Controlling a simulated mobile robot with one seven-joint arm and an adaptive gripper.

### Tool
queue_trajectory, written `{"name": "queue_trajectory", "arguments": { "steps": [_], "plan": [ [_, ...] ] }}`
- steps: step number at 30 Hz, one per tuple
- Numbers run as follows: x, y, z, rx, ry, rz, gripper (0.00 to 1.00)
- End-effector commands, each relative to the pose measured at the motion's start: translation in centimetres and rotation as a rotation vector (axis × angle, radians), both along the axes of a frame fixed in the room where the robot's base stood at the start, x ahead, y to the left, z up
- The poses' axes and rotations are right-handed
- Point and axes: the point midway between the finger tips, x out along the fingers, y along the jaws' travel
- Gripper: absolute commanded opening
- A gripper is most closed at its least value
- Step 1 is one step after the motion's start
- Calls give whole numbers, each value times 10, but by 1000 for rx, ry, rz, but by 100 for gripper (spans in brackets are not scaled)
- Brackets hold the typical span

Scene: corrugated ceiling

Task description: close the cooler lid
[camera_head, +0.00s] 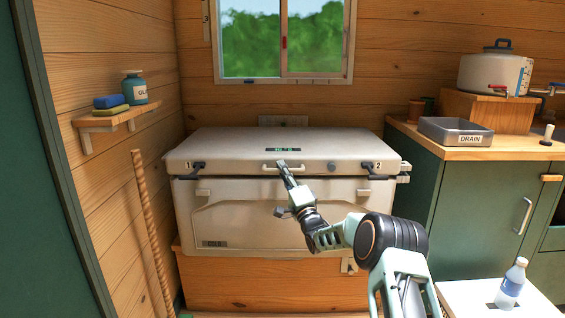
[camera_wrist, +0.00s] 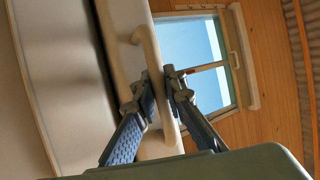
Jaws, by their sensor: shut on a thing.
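The white cooler (camera_head: 235,215) stands on a wooden base against the back wall. Its lid (camera_head: 225,145) lies almost level over the body, with a thin dark gap below its front edge. The pale lid handle (camera_head: 268,167) is at the middle of the lid's front. My gripper (camera_head: 284,168) reaches it from the front right. In the wrist view my gripper (camera_wrist: 163,82) has its two fingers on either side of the handle bar (camera_wrist: 147,45), shut on it. The fingers hide part of the handle.
A green cabinet (camera_head: 470,205) with a tray (camera_head: 455,131) and a pot (camera_head: 492,75) stands close on the right. A bottle (camera_head: 511,284) stands on a white surface at lower right.

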Motion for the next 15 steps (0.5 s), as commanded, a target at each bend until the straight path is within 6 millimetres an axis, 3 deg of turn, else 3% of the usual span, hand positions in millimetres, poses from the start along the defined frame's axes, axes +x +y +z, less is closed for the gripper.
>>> {"name": "queue_trajectory", "arguments": {
  "steps": [15],
  "plan": [
    [-1,2,-20,-2,2,6,0]
  ]
}}
